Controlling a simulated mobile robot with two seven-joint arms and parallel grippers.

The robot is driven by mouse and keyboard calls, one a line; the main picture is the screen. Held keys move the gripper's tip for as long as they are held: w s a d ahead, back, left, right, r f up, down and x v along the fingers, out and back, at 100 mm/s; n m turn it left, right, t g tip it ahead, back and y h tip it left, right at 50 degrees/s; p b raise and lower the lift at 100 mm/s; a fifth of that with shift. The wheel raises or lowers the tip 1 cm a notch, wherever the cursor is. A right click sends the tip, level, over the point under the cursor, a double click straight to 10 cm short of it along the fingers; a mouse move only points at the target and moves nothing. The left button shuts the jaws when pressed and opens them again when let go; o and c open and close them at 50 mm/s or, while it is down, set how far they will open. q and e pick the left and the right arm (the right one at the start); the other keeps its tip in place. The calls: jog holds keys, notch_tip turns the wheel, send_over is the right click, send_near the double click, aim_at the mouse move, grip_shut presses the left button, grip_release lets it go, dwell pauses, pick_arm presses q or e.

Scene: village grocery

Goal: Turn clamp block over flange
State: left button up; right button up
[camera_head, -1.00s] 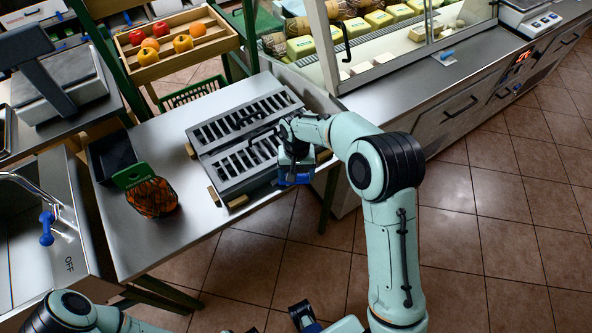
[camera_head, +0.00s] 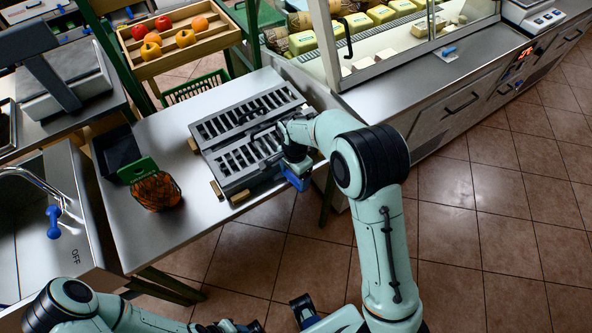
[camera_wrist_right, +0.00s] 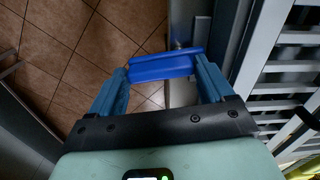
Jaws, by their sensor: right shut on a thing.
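My right gripper (camera_head: 296,172) is at the near right edge of the grey slotted fixture (camera_head: 236,184) on the steel table. It is shut on a blue clamp block (camera_head: 297,181), which sticks out past the table edge. In the right wrist view the blue block (camera_wrist_right: 165,67) spans between the two blue fingertips (camera_wrist_right: 163,78), with the grey metal edge (camera_wrist_right: 222,45) close beside it. I cannot tell whether the block touches the flange, which is hard to make out. My left arm is at the bottom left; its gripper cannot be made out clearly at the lower edge.
A net bag of oranges (camera_head: 156,191) with a green label and a dark tray (camera_head: 116,150) stand left of the fixture. A fruit crate (camera_head: 166,60) is behind. A glass display counter (camera_head: 400,70) stands to the right. The tiled floor in front is open.

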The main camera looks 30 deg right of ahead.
aim_at(294, 177)
pick_arm(q)
jog(key=shift+w+r, duration=0.15)
jog(key=shift+r, duration=0.2)
pick_arm(e)
jog(key=shift+a+m, duration=0.2)
jog(key=shift+m, duration=0.6)
pick_arm(q)
jog(key=shift+p, duration=0.3)
pick_arm(e)
jog(key=o, duration=0.9)
pick_arm(q)
jog(key=shift+w+r+p, duration=0.25)
jog(key=shift+r+p, duration=0.1)
jog(key=shift+r, duration=0.1)
jog(key=shift+w+r+p, duration=0.2)
jog(key=shift+r+p, duration=0.15)
jog(key=shift+r, duration=0.1)
pick_arm(e)
jog(key=shift+o, duration=0.2)
notch_tip(294, 177, up, 14)
jog(key=shift+f, duration=0.25)
